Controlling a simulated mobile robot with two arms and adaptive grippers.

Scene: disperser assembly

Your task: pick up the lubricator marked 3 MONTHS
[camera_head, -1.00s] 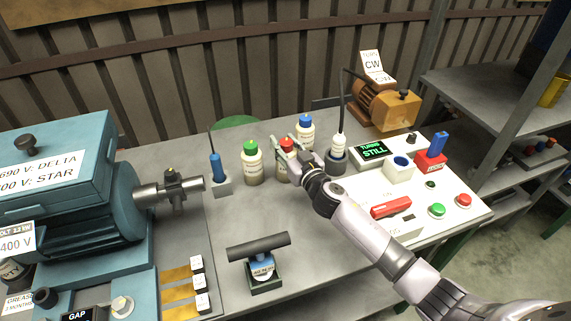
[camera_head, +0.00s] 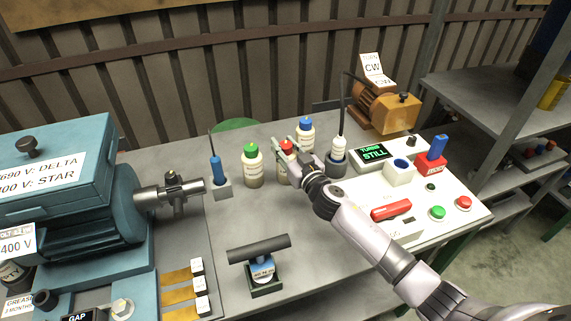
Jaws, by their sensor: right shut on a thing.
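Three lubricator bottles stand in a row on the grey bench: one with a green cap (camera_head: 253,167), one with a red cap (camera_head: 285,146) and one with a blue cap (camera_head: 306,133). Their label print is too small to read. My right gripper (camera_head: 290,151) is shut on the red-capped bottle, with fingers at its cap end; its arm hides part of the bottle. The bottle looks upright, and I cannot tell whether it is off the bench. A sign (camera_head: 18,306) at the lower left reads GREASE 3 MONTHS. My left gripper is not in view.
A teal motor (camera_head: 75,210) fills the left. A blue-handled tool in a holder (camera_head: 220,188) and a white tool in a cup (camera_head: 336,159) flank the bottles. A white panel with buttons (camera_head: 437,213) lies right, under my arm. Bare bench lies in front of the bottles.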

